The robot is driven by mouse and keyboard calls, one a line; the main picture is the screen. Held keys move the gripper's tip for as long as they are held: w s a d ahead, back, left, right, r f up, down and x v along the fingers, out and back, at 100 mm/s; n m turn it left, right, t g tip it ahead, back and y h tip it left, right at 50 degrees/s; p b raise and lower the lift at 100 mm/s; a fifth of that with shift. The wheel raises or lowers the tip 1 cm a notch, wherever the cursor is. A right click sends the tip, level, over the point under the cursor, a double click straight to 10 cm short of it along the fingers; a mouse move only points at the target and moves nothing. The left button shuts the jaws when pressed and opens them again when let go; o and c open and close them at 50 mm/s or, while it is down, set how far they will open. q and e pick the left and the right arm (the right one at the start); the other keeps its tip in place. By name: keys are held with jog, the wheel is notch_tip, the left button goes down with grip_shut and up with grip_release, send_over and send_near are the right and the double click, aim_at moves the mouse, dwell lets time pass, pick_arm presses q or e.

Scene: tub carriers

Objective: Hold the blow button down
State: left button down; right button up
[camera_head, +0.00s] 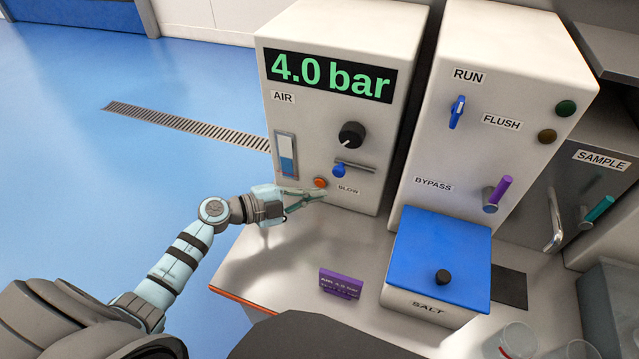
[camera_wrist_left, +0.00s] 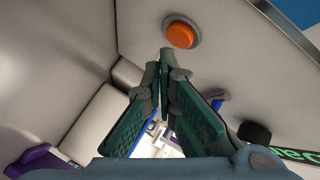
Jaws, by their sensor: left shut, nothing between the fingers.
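The orange blow button (camera_head: 320,183) sits low on the front of the white air cabinet (camera_head: 372,112), beside the BLOW label (camera_head: 348,188). In the left wrist view the round orange button (camera_wrist_left: 181,34) shows whole in its grey ring. My left gripper (camera_head: 322,195) is shut and empty, with its fingertips close by the button in the head view. In the left wrist view the shut fingertips (camera_wrist_left: 163,54) appear beside the button, not over its face. I cannot tell whether they touch the panel. My right gripper is not in view.
The cabinet has a 4.0 bar display (camera_head: 330,76), a black knob (camera_head: 351,134), and a blue-handled valve (camera_head: 339,170) above the button. A purple sign (camera_head: 341,284) and a blue-lidded salt box (camera_head: 438,262) stand on the white counter (camera_head: 285,270). The counter left of the sign is clear.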

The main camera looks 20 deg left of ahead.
pick_arm(q)
jog(key=shift+w, duration=0.1)
jog(key=shift+w, duration=0.35)
jog(key=shift+w, duration=0.45)
dwell(1.5)
jog(key=shift+r, duration=0.1)
jog(key=shift+s+p, duration=0.65)
jog(key=shift+p, duration=0.05)
jog(key=shift+s, duration=0.2)
jog(key=shift+s, duration=0.1)
